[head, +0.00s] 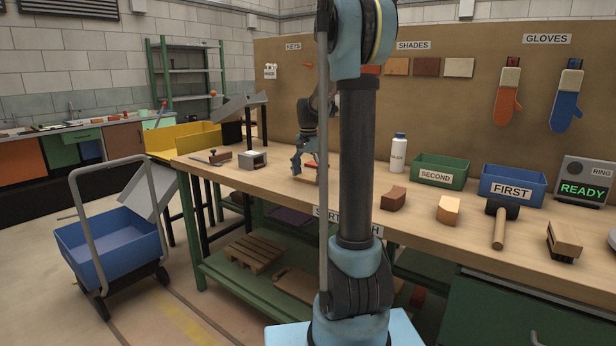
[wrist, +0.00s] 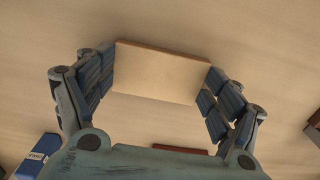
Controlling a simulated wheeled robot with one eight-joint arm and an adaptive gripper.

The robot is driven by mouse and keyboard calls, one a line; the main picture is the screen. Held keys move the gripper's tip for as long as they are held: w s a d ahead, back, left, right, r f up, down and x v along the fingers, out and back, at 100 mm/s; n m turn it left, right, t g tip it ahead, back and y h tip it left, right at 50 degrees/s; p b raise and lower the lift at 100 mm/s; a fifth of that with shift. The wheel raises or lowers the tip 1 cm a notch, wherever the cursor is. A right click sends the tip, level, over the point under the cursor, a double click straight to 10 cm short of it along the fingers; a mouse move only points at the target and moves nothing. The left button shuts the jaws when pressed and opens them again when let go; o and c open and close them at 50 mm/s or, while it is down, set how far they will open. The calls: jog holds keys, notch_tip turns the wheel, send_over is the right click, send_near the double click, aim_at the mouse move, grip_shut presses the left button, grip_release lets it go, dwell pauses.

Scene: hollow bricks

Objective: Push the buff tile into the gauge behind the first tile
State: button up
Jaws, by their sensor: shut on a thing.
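The buff tile (wrist: 160,72) fills the space between the two blue-padded fingers of my gripper (wrist: 162,80) in the wrist view. The gripper is shut on it, with a finger at each side edge. In the head view my gripper (head: 307,168) is low over the bench's middle, partly behind my arm, with a pale edge under it. A small grey open-fronted box (head: 252,160), which looks like the gauge, stands to its left, apart from it. I cannot make out the first tile inside.
A small dark tool (head: 213,158) lies left of the box. To the right on the bench (head: 350,199) are a white bottle (head: 398,153), a green bin (head: 438,171), a blue bin (head: 512,186), loose bricks (head: 448,210) and a mallet (head: 500,222). Bench between box and gripper looks clear.

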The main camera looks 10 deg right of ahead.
aim_at(277, 173)
jog(key=shift+w+a+f, duration=0.2)
jog(key=shift+w+a, duration=4)
jog(key=shift+a, duration=0.05)
jog(key=shift+c, duration=0.7)
dwell(1.0)
jog(key=shift+w+a, duration=0.1)
jog(key=shift+w, duration=0.05)
jog(key=shift+c, duration=0.4)
jog(key=shift+w+a, duration=0.2)
jog(key=shift+c, duration=1.2)
jog(key=shift+w+a, duration=0.25)
grip_shut()
jog(key=shift+w+a, duration=0.15)
jog(key=shift+w+a, duration=0.75)
